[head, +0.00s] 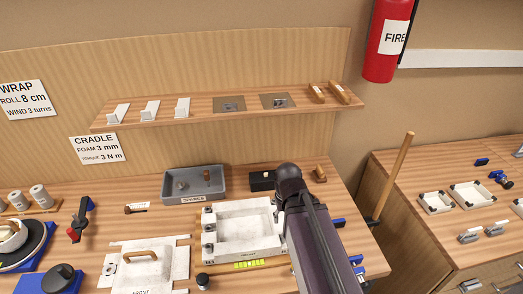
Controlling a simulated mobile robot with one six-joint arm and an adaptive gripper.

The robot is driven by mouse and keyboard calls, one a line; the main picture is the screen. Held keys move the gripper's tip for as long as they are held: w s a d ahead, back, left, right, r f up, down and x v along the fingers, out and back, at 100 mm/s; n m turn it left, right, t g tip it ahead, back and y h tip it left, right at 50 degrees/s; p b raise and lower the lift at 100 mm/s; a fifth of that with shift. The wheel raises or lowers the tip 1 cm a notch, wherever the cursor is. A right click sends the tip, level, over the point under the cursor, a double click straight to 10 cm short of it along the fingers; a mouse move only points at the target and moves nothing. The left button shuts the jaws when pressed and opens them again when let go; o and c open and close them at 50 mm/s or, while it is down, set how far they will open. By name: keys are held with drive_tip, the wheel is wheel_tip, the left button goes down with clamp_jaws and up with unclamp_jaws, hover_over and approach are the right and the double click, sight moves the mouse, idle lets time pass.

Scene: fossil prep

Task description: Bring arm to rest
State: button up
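A dark arm link of mine (318,240) rises from the bottom edge, right of centre, and ends in a rounded black joint (289,178) over the workbench. My gripper is not visible in the head view, so its fingers and anything in them cannot be seen. The link hides part of the bench and the right side of the white cradle box (209,246). I cannot tell whether the arm touches anything.
A grey spares tray (190,198), a white handled lid (125,274) and small tools lie on the bench. A wall shelf (205,117) holds small parts. A wooden handle (393,178) stands upright before the right-hand bench (440,237). A red fire extinguisher (383,55) hangs above.

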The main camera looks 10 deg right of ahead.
drive_tip(key=shift+f+b, duration=1.05)
drive_tip(key=shift+f, duration=0.25)
